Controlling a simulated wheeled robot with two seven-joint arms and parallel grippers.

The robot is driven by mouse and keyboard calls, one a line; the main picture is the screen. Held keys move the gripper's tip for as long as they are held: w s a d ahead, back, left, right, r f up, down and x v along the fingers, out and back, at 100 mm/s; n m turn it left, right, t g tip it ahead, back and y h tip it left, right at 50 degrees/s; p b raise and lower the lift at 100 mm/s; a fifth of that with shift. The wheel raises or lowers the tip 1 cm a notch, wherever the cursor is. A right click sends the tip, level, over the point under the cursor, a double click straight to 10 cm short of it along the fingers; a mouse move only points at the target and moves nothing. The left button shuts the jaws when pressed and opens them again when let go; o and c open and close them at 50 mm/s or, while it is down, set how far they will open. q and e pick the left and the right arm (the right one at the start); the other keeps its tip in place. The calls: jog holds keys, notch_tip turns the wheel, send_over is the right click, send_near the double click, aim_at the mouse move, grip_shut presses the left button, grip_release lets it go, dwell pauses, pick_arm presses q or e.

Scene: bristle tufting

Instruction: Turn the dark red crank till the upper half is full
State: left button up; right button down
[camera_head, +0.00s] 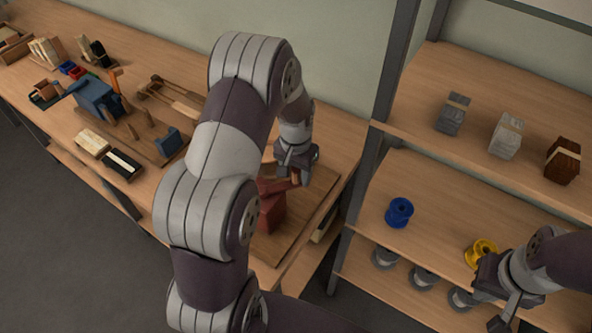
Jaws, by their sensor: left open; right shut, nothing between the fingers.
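A dark red device (270,212) stands on a wooden board (293,238) on the bench, partly behind my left arm. A dark red bar (283,185), which looks like its crank, reaches from its top toward my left gripper (296,176). The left gripper points down over the end of this bar, and its jaws are open. I cannot tell whether the fingers touch the handle. The upper half named in the task cannot be made out. My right gripper (507,315) is shut and empty at the lower right, in front of the shelf.
A shelf rack has a dark upright (378,125) right of the bench. It holds a blue spool (399,212), a yellow spool (482,252), several grey spools and banded bundles (507,137). A blue machine (97,97), blocks and tools crowd the bench's left.

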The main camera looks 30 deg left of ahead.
pick_arm(q)
grip_shut()
